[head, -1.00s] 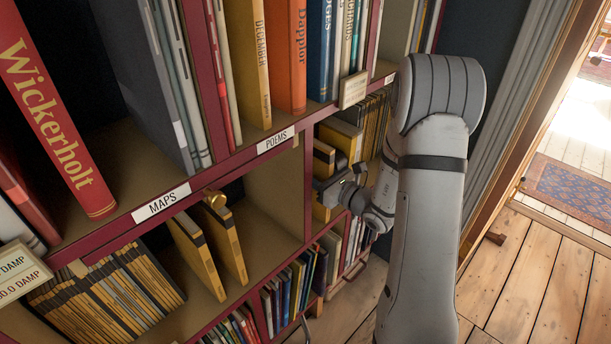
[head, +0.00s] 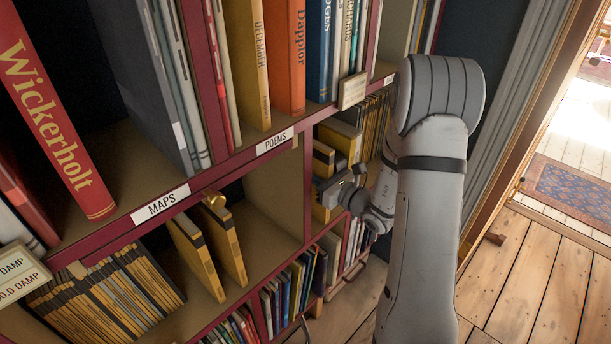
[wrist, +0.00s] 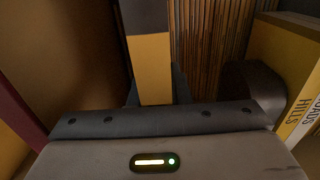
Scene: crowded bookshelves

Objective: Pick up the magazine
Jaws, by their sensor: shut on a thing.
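The magazine (wrist: 150,65) has a yellow spine with a black upper part. It stands upright in the middle of the wrist view, inside a shelf compartment. My gripper (wrist: 155,97) is shut on it, with dark fingers on either side of its spine. In the head view my gripper (head: 332,188) reaches into the compartment right of the POEMS label. The magazine's yellow and black edge (head: 323,158) shows there beside the gripper, and the rest is hidden by the gripper and the shelf.
A row of thin magazines (wrist: 215,45) stands close behind and right. A thick yellow book (wrist: 285,60) and a white-spined book (wrist: 300,115) are at the right. A shelf divider (head: 308,185) is just left of the gripper. Open wooden floor (head: 520,270) lies right.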

